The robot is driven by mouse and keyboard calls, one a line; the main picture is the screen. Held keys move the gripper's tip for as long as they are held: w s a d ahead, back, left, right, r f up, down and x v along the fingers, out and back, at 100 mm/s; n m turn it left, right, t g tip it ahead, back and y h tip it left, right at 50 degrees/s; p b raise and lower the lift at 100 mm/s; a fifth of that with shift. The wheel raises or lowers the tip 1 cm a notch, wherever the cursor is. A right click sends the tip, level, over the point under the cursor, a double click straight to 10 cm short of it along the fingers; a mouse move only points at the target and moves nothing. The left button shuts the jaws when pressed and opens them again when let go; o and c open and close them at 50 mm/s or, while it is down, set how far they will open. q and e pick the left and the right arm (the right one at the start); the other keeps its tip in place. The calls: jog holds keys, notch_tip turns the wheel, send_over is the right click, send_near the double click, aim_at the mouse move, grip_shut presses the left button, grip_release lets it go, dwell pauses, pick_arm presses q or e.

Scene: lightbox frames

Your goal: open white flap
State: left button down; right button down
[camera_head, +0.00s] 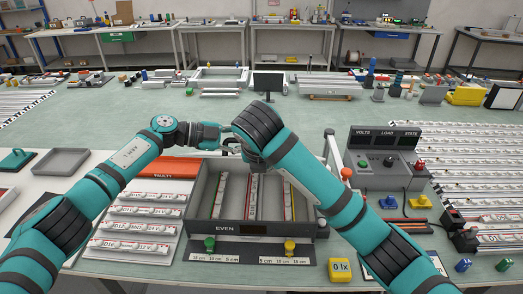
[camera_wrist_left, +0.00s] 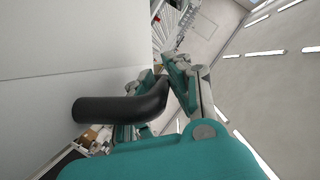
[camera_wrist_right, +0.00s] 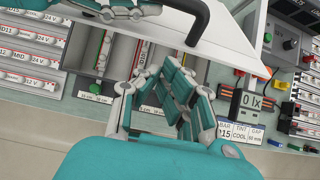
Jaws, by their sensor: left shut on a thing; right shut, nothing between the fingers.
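The white flap (camera_wrist_left: 70,45) fills the upper left of the left wrist view as a broad pale panel. Its black curved handle (camera_wrist_left: 120,108) runs to my left gripper (camera_wrist_left: 175,82), whose fingers are shut on it. The right wrist view shows the dark handle (camera_wrist_right: 195,22) at the top and a white panel (camera_wrist_right: 232,48) beside it. In the head view my left gripper (camera_head: 232,143) is above the back of the grey lightbox (camera_head: 200,205); the flap is mostly hidden by my arms. My right gripper (camera_wrist_right: 165,105) is shut and empty, below the handle in its wrist view.
The lightbox holds upright light strips (camera_head: 253,195) and has green (camera_head: 210,244) and yellow (camera_head: 290,247) knobs in front. A control box (camera_head: 383,160) with coloured buttons stands right. Strip racks (camera_head: 135,222) lie left.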

pick_arm(q)
jog(key=shift+r, duration=0.15)
pick_arm(e)
jog(key=w, duration=0.4)
jog(key=shift+w, duration=0.4)
jog(key=shift+r, duration=0.1)
